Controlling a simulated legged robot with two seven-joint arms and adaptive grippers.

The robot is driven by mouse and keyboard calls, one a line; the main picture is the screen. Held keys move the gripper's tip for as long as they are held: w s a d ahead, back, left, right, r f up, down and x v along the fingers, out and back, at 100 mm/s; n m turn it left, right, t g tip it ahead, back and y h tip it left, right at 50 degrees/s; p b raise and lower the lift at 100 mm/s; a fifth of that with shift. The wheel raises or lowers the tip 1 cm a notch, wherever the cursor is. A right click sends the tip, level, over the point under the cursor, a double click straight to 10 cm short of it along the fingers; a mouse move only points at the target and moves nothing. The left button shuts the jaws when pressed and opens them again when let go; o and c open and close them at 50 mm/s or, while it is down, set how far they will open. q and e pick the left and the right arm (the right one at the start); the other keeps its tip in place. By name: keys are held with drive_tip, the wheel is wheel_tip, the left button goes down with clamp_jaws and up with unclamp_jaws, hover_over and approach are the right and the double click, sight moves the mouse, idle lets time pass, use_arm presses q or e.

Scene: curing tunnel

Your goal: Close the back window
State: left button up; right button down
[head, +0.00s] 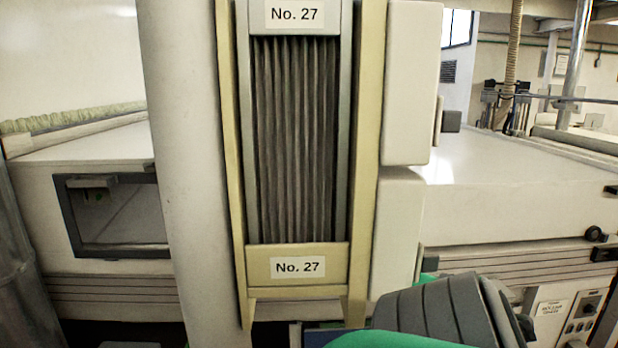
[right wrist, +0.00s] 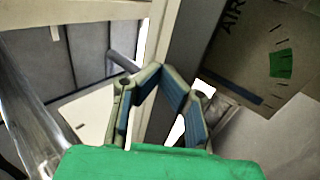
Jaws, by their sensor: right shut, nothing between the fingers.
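In the head view a dark-framed rectangular window (head: 122,215) is set in the pale machine wall at the left. Its opening shows a pale interior, and a small dark fitting sits at its upper left corner. I cannot tell whether this is the back window, or where its pane stands. My right gripper (right wrist: 158,72) shows in the right wrist view, with its fingers shut and nothing held. Pale framing and grey panels lie behind it; I cannot tell if it touches them. My left gripper is not in view.
A tall cream frame (head: 232,170) with dark pleated strips (head: 295,140) and "No. 27" labels stands close ahead. A thick pale column (head: 190,150) is beside it. A long white machine (head: 520,190) runs at the right. A brown panel (right wrist: 268,50) marked "AIR" shows in the wrist view.

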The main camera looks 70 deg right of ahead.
drive_tip(key=shift+w+r+y+p, duration=0.15)
drive_tip(key=shift+r+y+p, duration=0.15)
drive_tip(key=shift+r, duration=0.3)
drive_tip(key=shift+d+g, duration=0.1)
drive_tip(key=shift+g, duration=0.2)
drive_tip(key=v, duration=0.7)
drive_tip(key=shift+a+f, duration=0.25)
drive_tip(key=shift+a, duration=0.05)
